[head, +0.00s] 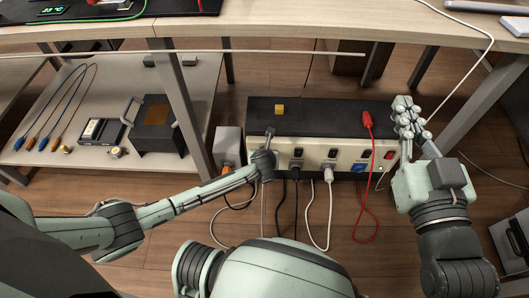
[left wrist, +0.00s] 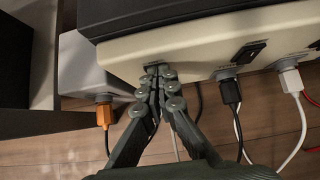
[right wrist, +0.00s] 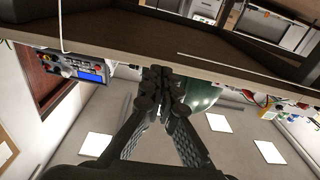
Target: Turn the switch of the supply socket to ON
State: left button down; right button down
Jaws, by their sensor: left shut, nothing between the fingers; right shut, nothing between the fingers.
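The supply socket box (head: 318,117) stands on the floor below the table, with a dark top and a cream front carrying sockets and several switches. A black switch (head: 298,152) sits above the leftmost visible plug; it also shows in the left wrist view (left wrist: 250,50). My left gripper (head: 266,153) is shut and empty at the left end of the front panel. In the left wrist view its fingertips (left wrist: 156,72) cover part of the panel; I cannot tell whether they touch it. My right gripper (head: 405,104) is shut and empty beside the box's right end.
The table edge (head: 330,32) runs above.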

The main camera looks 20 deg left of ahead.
pick_arm(q)
jog(key=shift+w+a+r+p, duration=0.1)
jog(key=shift+w+r+p, duration=0.15)
jog(key=shift+p, duration=0.85)
pick_arm(e)
jog(key=s+d+f+g+h, duration=0.3)
jog(key=d+f+g, duration=0.3)
jog(key=f, duration=0.5)
jog(key=shift+d+f+m+h, duration=0.2)
jog(key=shift+d+m+h, duration=0.1)
jog(key=shift+h, duration=0.1)
jog(key=shift+r, duration=0.1)
